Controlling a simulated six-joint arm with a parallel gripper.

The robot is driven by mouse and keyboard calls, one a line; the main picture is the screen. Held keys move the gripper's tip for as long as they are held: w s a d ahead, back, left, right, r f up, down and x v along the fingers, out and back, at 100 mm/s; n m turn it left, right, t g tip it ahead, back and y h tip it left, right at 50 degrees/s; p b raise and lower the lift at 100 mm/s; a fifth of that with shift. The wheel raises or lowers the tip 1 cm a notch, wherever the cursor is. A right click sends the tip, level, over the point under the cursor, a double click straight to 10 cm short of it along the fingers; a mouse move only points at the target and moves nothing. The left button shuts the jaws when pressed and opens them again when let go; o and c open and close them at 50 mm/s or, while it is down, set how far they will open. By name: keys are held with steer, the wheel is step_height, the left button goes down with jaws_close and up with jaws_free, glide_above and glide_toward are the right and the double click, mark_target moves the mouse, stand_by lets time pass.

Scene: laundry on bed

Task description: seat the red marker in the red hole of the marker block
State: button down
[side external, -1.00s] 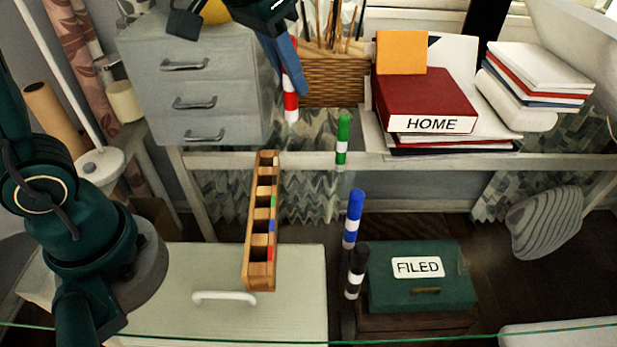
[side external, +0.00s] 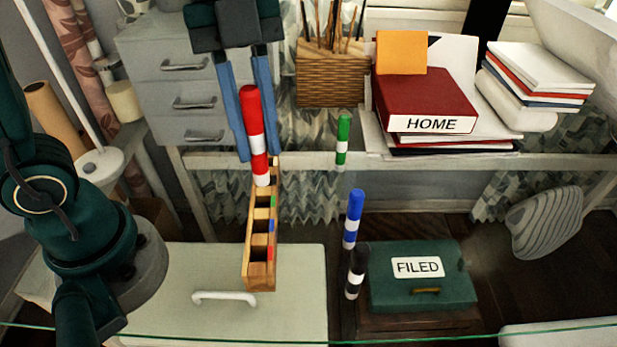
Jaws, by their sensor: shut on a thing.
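The red marker (side external: 251,110), with white bands, stands nearly upright between the blue fingers of my gripper (side external: 257,157), which is shut on it. Its lower end overlaps the far end of the wooden marker block (side external: 259,277) in the picture. I cannot tell whether it touches the block or hangs above it. The block is a long narrow rack with several square openings and small green, blue and red marks on its right side. The red mark (side external: 270,253) is near the block's near end, away from the marker's lower end. The far openings are hidden behind the marker.
Green (side external: 342,140), blue (side external: 353,218) and black (side external: 356,270) markers stand upright to the right of the block. A wicker basket (side external: 330,85) and a red HOME binder (side external: 425,98) are behind.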

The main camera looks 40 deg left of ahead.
mark_target(255, 239)
steer(key=s+d+r+m+g+y, duration=0.1)
steer(key=s+d+m+g+y, duration=0.1)
steer(key=s+m, duration=0.35)
steer(key=shift+m, duration=0.65)
steer(key=f, duration=0.5)
steer(key=w+f, duration=0.1)
steer(key=f, duration=0.4)
steer(key=w+f, duration=0.1)
steer(key=f, duration=0.4)
steer(key=shift+a, duration=0.15)
steer(key=shift+f, duration=0.15)
steer(key=c, duration=0.8)
jaws_free()
steer(key=shift+o, duration=0.2)
